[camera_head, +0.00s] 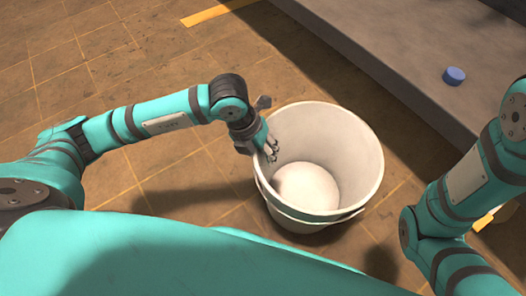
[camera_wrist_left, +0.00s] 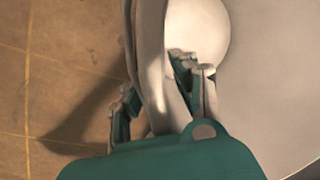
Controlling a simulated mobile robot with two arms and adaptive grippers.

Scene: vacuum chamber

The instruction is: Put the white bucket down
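The white bucket (camera_head: 345,140) is upright in the middle of the head view, open side up, with a pale round bottom. Its wall also shows in the left wrist view (camera_wrist_left: 147,45). My left gripper (camera_head: 268,150) is at the bucket's left rim. In the left wrist view my left gripper (camera_wrist_left: 155,80) has one finger inside the bucket and one outside, closed on the wall between them. The bucket's underside is hidden; a dark shadow lies on the floor beside it. My right arm shows at the right, but its gripper is out of view.
The brown tiled floor (camera_head: 165,75) is clear around the bucket. A grey raised platform (camera_head: 400,50) runs along the upper right, with a small blue cylinder (camera_head: 454,76) on it. A yellow stripe (camera_head: 218,11) marks the floor at the top.

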